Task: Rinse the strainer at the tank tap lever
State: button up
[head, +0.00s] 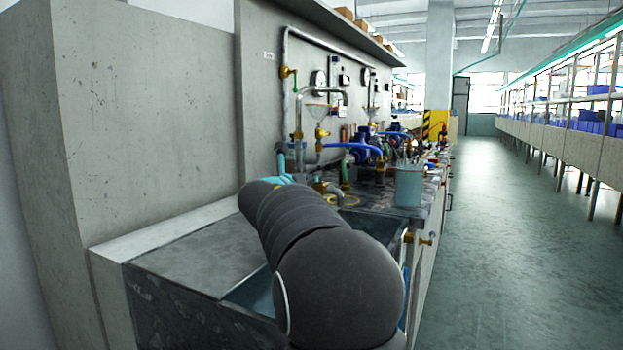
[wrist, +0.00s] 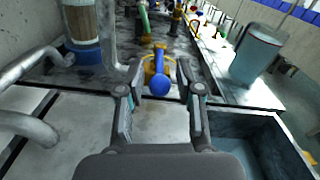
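My gripper (wrist: 160,97) is open in the wrist view, its two fingers wide apart with nothing held between them. A brass-yellow tap with a blue lever (wrist: 159,84) shows just beyond and between the fingertips; I cannot tell whether they touch it. The open tank (wrist: 262,138) lies to the right of the gripper in the wrist view and partly under my arm in the head view (head: 252,292). In the head view my arm hides the gripper and the tap lever. I cannot pick out the strainer in either view.
Grey bent pipes (wrist: 30,127) stand close to the left of my gripper. A pale teal container (wrist: 257,52) stands beyond the tank at the right; it also shows in the head view (head: 408,187). Pipes and gauges line the wall panel (head: 262,110). The floor aisle (head: 510,240) is clear.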

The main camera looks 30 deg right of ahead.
jog(key=shift+x, duration=0.9)
grip_shut()
jog(key=shift+w+a, duration=0.1)
